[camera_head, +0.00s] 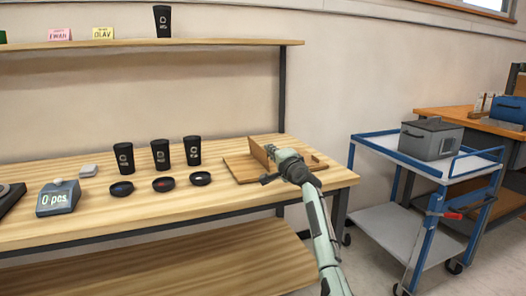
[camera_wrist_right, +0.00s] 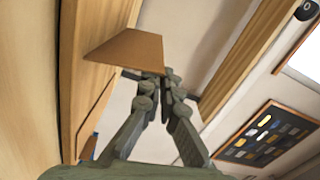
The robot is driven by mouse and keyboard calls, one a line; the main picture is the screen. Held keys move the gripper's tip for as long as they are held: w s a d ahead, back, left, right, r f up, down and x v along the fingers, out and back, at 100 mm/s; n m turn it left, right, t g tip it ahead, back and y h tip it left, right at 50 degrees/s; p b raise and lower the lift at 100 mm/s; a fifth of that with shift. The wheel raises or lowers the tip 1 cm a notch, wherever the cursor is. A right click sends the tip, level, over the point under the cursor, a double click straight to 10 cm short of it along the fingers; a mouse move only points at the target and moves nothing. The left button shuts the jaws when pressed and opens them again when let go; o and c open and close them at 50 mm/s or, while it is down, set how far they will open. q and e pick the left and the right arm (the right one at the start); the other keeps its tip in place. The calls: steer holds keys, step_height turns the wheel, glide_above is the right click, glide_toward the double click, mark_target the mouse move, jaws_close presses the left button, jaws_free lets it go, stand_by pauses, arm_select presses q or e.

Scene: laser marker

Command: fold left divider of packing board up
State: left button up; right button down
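The packing board (camera_head: 240,172) is a wooden board lying near the right end of the workbench. Its left divider (camera_head: 258,154) stands raised from the board, steeply tilted or upright; the exact angle is hard to tell. In the right wrist view a brown panel (camera_wrist_right: 125,48), apparently this divider, reaches the fingertips. My right gripper (camera_head: 272,158) is over the board, just right of the divider, and hides part of the board. Its fingers (camera_wrist_right: 163,80) come together at the tips beside the panel's corner. No firm hold on the panel is visible. My left gripper is out of view.
Three black cups (camera_head: 160,154) and three dark lids (camera_head: 163,184) stand left of the board. A scale (camera_head: 58,197) is farther left. A shelf (camera_head: 150,44) runs above. A blue cart (camera_head: 400,155) with a grey box (camera_head: 431,139) stands right of the bench.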

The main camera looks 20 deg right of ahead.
steer(key=shift+d+r+m, duration=0.1)
steer(key=shift+d+m, duration=0.45)
steer(key=shift+m, duration=0.15)
steer(key=c, duration=2.3)
jaws_free()
steer(key=o, duration=0.5)
steer(key=s, duration=1.2)
steer(key=shift+d, duration=0.2)
